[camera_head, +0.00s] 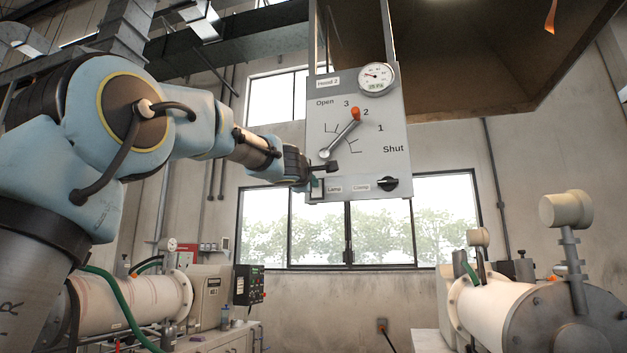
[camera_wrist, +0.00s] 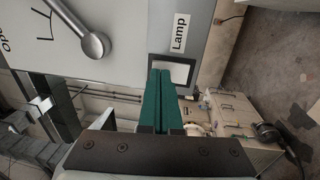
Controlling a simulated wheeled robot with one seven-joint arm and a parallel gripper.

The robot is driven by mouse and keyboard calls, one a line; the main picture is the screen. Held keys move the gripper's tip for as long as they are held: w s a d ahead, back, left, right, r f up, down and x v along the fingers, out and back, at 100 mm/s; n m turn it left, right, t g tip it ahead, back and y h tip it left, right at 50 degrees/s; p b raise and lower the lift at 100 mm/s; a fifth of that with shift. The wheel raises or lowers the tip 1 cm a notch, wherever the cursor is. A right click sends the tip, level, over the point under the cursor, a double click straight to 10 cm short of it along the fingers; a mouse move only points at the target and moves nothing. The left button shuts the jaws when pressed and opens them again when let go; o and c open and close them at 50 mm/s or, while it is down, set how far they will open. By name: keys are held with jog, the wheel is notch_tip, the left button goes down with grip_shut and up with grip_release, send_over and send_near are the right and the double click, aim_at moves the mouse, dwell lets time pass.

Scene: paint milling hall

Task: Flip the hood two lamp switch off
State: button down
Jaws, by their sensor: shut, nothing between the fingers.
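The Hood 2 panel (camera_head: 370,170) is a grey plate hung below the hood. Its lamp switch, a pale rocker in a dark frame, shows in the wrist view (camera_wrist: 182,73) beside the "Lamp" label (camera_wrist: 180,32). In the head view my arm largely covers the switch. My gripper (camera_head: 317,184) is at the panel's lower left corner. In the wrist view its green fingers (camera_wrist: 160,75) are shut together and empty, with the tips overlapping the switch's edge. Whether they touch it, and which way the rocker is tipped, I cannot tell.
A black rotary knob (camera_head: 388,183) sits at the lower right and a round gauge (camera_head: 376,77) at the top. Milling machines (camera_head: 500,300) stand below. The space left of the panel holds my arm.

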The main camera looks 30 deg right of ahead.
jog(key=shift+d, duration=0.1)
dwell(0.3)
jog(key=p, duration=0.2)
jog(key=shift+w+d+r+p, duration=0.1)
jog(key=shift+w+r+p, duration=0.05)
jog(key=shift+p, duration=0.15)
